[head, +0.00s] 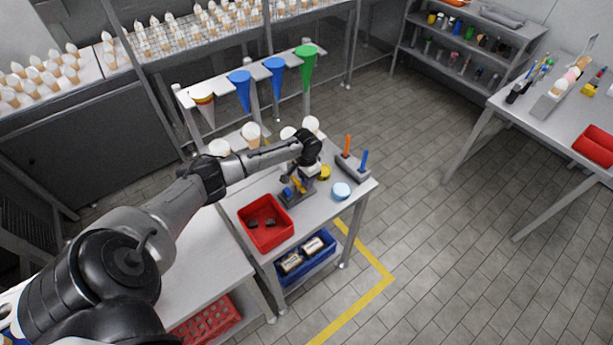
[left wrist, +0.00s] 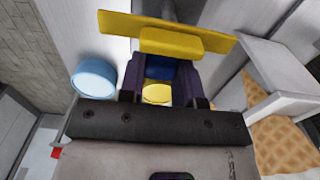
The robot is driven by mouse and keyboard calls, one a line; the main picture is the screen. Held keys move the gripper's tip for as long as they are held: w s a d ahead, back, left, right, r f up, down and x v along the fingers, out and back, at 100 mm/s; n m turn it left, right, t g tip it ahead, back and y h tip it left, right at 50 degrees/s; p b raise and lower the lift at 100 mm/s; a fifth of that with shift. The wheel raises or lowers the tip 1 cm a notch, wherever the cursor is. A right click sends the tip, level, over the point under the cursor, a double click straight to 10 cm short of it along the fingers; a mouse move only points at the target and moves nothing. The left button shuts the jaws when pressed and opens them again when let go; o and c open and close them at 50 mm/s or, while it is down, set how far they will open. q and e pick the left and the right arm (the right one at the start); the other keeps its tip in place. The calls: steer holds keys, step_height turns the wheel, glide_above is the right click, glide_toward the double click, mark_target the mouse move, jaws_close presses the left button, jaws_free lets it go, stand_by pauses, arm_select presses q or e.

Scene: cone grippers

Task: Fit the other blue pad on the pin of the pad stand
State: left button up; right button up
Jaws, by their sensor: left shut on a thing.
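My left gripper (head: 297,183) points down over the pad stand (head: 298,198) on the small table. In the left wrist view its dark purple fingers (left wrist: 160,82) are shut on a dark blue pad (left wrist: 160,72). A yellow bar with a yellow block (left wrist: 185,42) lies just beyond the fingertips. In the head view, yellow and blue parts (head: 288,192) show at the stand beside the gripper. The pin is hidden, and I cannot tell whether the held pad touches it. My right gripper is in neither view.
A red bin (head: 266,236) with dark pieces stands left of the stand. A light blue round tub (head: 341,190) stands to its right and also shows in the left wrist view (left wrist: 93,77). A rack with orange and blue handles (head: 352,169) is behind. Cones hang at the back.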

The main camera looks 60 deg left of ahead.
arm_select(q)
steer(key=shift+f, duration=0.3)
stand_by(0.5)
steer(key=o, duration=1.3)
steer(key=shift+r, duration=0.2)
steer(key=shift+r+p, duration=0.15)
steer(key=shift+p, duration=0.15)
steer(key=shift+r+p, duration=2)
steer(key=shift+p, duration=0.2)
steer(key=shift+r, duration=0.2)
